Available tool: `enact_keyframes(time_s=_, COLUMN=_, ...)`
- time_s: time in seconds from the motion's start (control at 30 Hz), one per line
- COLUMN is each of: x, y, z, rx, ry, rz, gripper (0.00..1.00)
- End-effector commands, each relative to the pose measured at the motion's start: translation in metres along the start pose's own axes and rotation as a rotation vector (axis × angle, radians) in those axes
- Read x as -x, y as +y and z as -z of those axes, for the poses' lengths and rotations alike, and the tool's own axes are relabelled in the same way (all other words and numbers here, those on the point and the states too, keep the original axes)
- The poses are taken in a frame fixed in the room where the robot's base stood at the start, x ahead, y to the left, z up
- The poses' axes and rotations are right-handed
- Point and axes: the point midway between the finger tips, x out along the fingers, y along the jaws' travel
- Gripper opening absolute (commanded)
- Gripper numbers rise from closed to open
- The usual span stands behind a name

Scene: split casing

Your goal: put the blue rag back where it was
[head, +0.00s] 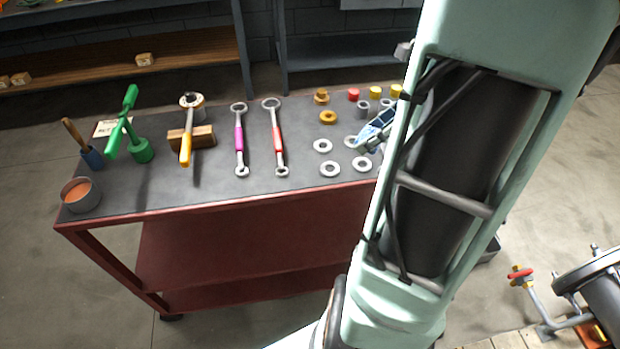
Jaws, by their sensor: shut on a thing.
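The blue rag (380,121) shows as a small light-blue patch above the right part of the red workbench (240,205), beside my arm. My gripper (371,138) is only partly in view at the left edge of my arm, shut on the blue rag. Most of the gripper and some of the rag are hidden behind my arm. I cannot tell whether the rag touches the bench top.
Several washers (322,146) lie left of my gripper, with red and yellow caps (353,94) behind. Two wrenches (239,138), a hammer (187,145), a green tool (125,125) and a cup (80,195) stand or lie further left. My arm hides the bench's right end.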

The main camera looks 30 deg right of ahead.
Motion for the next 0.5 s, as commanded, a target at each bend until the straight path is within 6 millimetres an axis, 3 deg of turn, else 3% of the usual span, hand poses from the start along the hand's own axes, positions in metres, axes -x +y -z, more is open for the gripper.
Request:
enact_keyframes(time_s=0.13, x=0.007, y=-0.002, z=0.005, rx=-0.078, ry=0.0, rz=0.051, gripper=0.19)
enact_keyframes(time_s=0.23, x=0.001, y=0.0, z=0.001, rx=-0.094, ry=0.0, rz=0.058, gripper=0.19)
enact_keyframes(time_s=0.5, x=-0.055, y=0.013, z=-0.034, rx=-0.091, ry=0.002, rz=0.055, gripper=0.19)
